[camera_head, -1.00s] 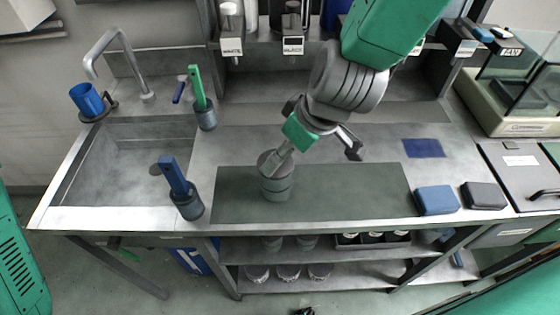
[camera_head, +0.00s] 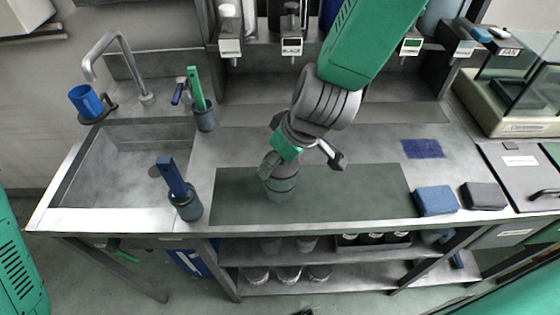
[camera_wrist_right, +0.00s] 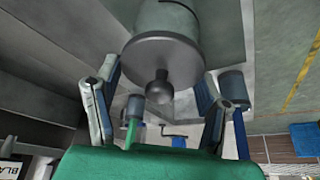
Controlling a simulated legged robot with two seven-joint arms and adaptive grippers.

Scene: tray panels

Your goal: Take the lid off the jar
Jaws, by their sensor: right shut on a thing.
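A grey cylindrical jar (camera_head: 282,186) stands on the dark mat (camera_head: 350,190) on the bench. In the right wrist view the jar body (camera_wrist_right: 166,22) shows with its round grey lid (camera_wrist_right: 150,52), which has a ball knob (camera_wrist_right: 159,88). My right gripper (camera_head: 272,163) is at the jar's top and partly hides the lid in the head view. Whether there is a gap between lid and jar cannot be told. My left gripper is out of view.
A blue-handled tool in a cup (camera_head: 186,205) stands left of the mat, and a green-handled one (camera_head: 205,115) behind it. The sink (camera_head: 125,165) is farther left. A blue block (camera_head: 435,200) and a dark block (camera_head: 484,195) lie right of the mat. The mat's right half is clear.

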